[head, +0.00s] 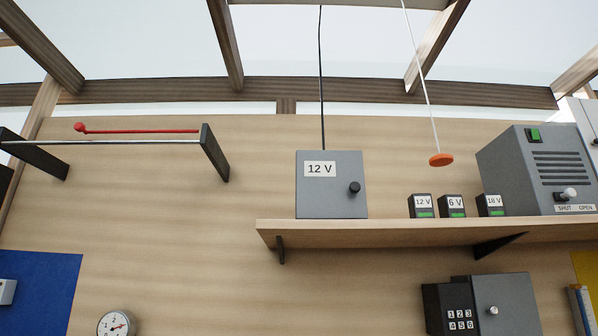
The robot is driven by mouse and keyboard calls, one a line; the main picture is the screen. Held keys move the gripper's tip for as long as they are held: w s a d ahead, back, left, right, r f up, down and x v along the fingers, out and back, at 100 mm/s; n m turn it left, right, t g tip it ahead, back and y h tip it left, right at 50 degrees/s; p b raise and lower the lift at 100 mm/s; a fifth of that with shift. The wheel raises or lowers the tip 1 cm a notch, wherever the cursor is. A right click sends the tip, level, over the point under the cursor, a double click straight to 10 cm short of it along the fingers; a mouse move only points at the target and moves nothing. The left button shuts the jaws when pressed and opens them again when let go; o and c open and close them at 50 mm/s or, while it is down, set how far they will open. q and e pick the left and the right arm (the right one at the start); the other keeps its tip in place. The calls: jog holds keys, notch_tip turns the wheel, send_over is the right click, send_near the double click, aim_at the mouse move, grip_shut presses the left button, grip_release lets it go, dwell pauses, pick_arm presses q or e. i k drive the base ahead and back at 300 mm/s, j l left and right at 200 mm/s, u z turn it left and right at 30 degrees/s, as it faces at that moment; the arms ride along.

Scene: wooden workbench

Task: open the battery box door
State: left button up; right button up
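The battery box (330,200) is a grey box with a "12 V" label at its upper left. It stands on the left part of the wooden shelf, and a black cable rises from its top. Its front door looks closed, with a round black knob (355,188) on the right side. Neither of my grippers shows in the head view.
Small batteries labelled 12 V (423,207), 6 V (452,207) and 18 V (491,206) stand on the shelf (380,231). An orange disc (441,160) hangs on a white cord above them. A large grey machine (530,165) stands at right. A keypad box (490,308) is below.

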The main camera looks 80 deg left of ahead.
aim_at(330, 185)
jog(key=u, duration=2.3)
